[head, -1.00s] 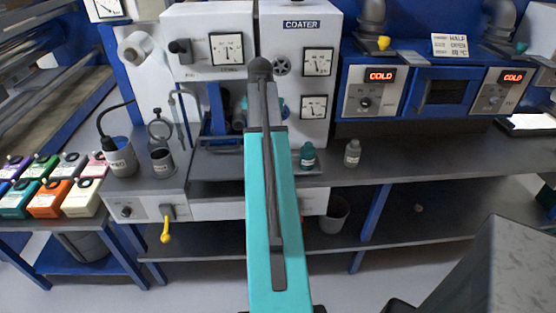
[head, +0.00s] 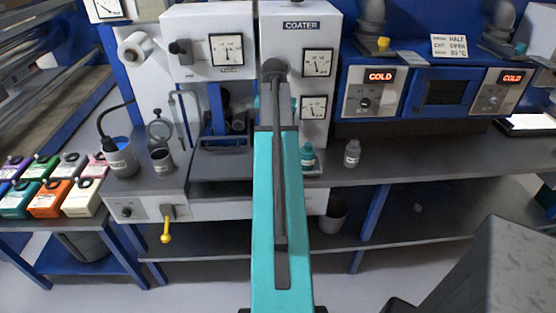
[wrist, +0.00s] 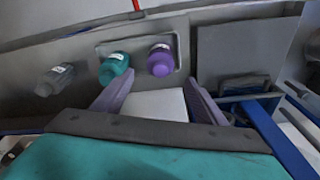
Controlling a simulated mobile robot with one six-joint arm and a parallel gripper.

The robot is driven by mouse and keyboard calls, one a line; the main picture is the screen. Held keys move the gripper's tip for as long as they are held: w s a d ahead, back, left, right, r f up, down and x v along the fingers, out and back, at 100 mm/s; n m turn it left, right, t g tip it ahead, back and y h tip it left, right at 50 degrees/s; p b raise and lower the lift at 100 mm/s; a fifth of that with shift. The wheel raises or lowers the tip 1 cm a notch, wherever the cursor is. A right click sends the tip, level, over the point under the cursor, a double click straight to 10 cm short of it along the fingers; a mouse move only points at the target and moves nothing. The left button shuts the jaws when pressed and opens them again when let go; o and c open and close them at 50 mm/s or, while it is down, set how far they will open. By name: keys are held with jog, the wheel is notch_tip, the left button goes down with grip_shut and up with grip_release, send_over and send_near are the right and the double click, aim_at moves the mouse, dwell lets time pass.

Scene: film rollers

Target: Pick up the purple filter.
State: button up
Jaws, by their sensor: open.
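A purple bottle-like item (wrist: 160,60) with a white label stands on a grey tray (wrist: 136,46) in the wrist view, right of a teal bottle (wrist: 115,68). My arm hides it in the head view, where the teal bottle (head: 307,156) shows. My gripper (wrist: 158,78) is open and empty in the wrist view. Its two fingers point toward the tray, with the purple item ahead between their directions, apart from them. My arm hides the gripper in the head view. I cannot tell whether the purple item is the filter; a purple box (head: 14,166) also stands far left.
A grey bottle (head: 352,153) stands right of the teal one. The coater cabinet (head: 300,70) rises behind the bench (head: 420,160). A dark container (head: 161,160) and a grey can (head: 121,157) stand left. Bench space to the right is clear.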

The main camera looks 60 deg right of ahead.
jog(key=shift+w+d+f+p, duration=0.1)
jog(key=shift+d+f+p, duration=0.1)
jog(key=shift+f, duration=0.8)
jog(key=shift+d+f+p, duration=0.1)
jog(key=shift+f+p, duration=0.05)
jog(key=shift+f, duration=0.85)
jog(key=shift+w+d+f+p, duration=0.1)
jog(key=shift+f+p, duration=0.1)
jog(key=shift+f, duration=0.8)
jog(key=shift+f, duration=0.1)
jog(key=shift+d+f+p, duration=0.25)
jog(key=shift+f+p, duration=0.3)
jog(key=shift+f, duration=0.7)
jog(key=shift+d+f+p, duration=0.2)
jog(key=shift+f+p, duration=0.35)
jog(key=shift+f, duration=0.65)
jog(key=c, duration=1.1)
jog(key=shift+o, duration=0.2)
jog(key=shift+w+r, duration=0.1)
jog(key=shift+r, duration=0.1)
